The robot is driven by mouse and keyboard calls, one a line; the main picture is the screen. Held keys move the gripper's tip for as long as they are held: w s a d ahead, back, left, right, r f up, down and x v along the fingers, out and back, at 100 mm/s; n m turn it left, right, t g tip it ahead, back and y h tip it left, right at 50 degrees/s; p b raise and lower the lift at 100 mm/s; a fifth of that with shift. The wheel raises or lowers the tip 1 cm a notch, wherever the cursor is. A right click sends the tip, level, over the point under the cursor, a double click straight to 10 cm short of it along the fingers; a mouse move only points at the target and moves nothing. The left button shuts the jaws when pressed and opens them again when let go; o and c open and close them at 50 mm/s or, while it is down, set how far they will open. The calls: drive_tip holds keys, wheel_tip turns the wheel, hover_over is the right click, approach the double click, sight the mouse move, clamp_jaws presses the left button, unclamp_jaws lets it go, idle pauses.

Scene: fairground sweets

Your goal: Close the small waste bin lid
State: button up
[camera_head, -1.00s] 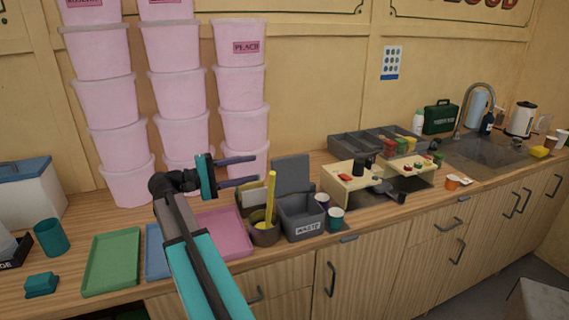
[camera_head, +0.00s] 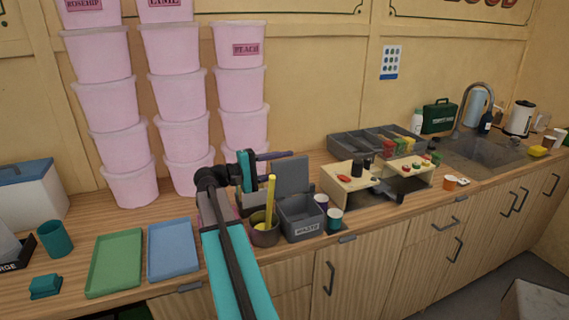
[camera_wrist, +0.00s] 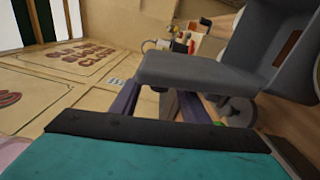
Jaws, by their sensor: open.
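The small grey waste bin (camera_head: 301,220), labelled WASTE, stands on the counter near its front edge. Its lid (camera_head: 291,176) stands upright at the back, open. My gripper (camera_head: 279,168) is behind and left of the bin, with its fingers pointing right towards the raised lid. In the wrist view, the grey lid (camera_wrist: 205,70) fills the upper middle, close beyond the fingers of my gripper (camera_wrist: 160,100). The fingers are apart and hold nothing. I cannot tell whether they touch the lid.
A brown pot (camera_head: 264,232) with a yellow stick stands just left of the bin. Two cups (camera_head: 334,218) stand at its right. Stacked pink tubs (camera_head: 243,90) rise behind my arm. Green (camera_head: 115,262) and blue (camera_head: 173,250) trays lie at the left.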

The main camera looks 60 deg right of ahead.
drive_tip(key=shift+s+d, duration=0.25)
drive_tip(key=shift+d, duration=0.1)
clamp_jaws()
drive_tip(key=shift+a, duration=0.3)
drive_tip(key=shift+d, duration=0.2)
drive_tip(key=shift+s, duration=0.15)
